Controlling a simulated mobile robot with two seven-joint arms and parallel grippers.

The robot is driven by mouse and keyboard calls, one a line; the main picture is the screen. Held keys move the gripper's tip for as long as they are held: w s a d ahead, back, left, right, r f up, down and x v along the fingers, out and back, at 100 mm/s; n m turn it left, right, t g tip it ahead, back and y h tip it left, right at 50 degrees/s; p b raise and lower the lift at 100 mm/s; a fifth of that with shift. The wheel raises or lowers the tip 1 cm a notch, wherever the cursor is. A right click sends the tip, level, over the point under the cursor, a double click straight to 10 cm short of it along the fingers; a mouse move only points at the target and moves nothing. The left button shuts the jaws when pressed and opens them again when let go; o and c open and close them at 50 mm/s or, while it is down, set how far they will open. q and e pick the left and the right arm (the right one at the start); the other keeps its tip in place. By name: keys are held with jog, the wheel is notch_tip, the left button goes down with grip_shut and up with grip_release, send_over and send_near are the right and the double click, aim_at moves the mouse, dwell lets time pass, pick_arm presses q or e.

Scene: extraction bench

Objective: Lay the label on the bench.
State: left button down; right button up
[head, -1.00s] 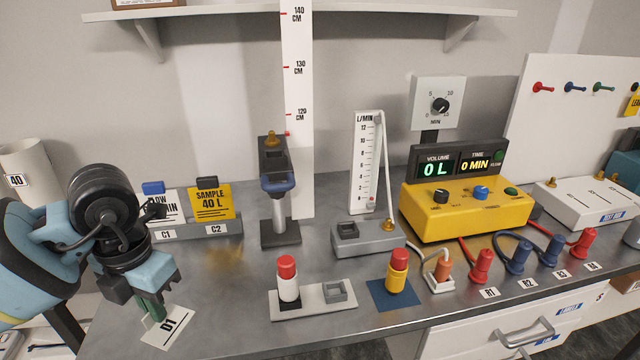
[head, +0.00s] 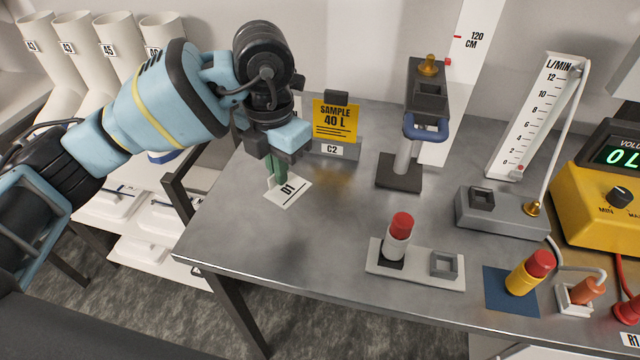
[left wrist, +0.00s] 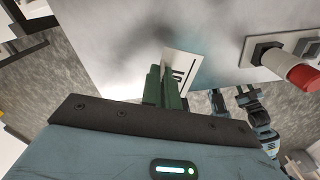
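The label (head: 288,190) is a white card marked D1 with a black line. It shows beneath my left gripper (head: 274,160), over the left end of the grey metal bench (head: 330,230). In the left wrist view the white card (left wrist: 180,72) shows beyond two green upright pieces (left wrist: 160,88), over the bench's edge area. I cannot tell whether the card touches the bench. My right gripper is out of the head view; arm parts in the left wrist view (left wrist: 250,105) are too small to read.
A yellow sample card (head: 336,120) stands in the C2 holder just behind the label. A stand with a blue collar (head: 425,128) is right of it. A red-capped white bottle (head: 398,240) stands on a pale plate to the front right. Bare bench lies between.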

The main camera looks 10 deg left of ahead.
pick_arm(q)
send_over(285, 217)
notch_tip(285, 217, down, 6)
jog(key=shift+r, duration=0.1)
jog(key=shift+s+f, duration=0.1)
jog(key=shift+f, duration=1.8)
pick_arm(e)
jog(key=shift+w+r, duration=0.1)
jog(key=shift+w, duration=0.25)
pick_arm(q)
jog(key=shift+f, duration=0.15)
pick_arm(e)
jog(key=shift+s, duration=0.15)
pick_arm(q)
jog(key=c, duration=1.7)
grip_release()
pick_arm(e)
jog(key=shift+r, duration=0.1)
pick_arm(q)
jog(key=shift+r, duration=0.55)
notch_tip(285, 217, up, 11)
jog(key=shift+r, duration=0.1)
pick_arm(e)
jog(key=shift+w+r, duration=0.15)
jog(key=shift+w, duration=0.15)
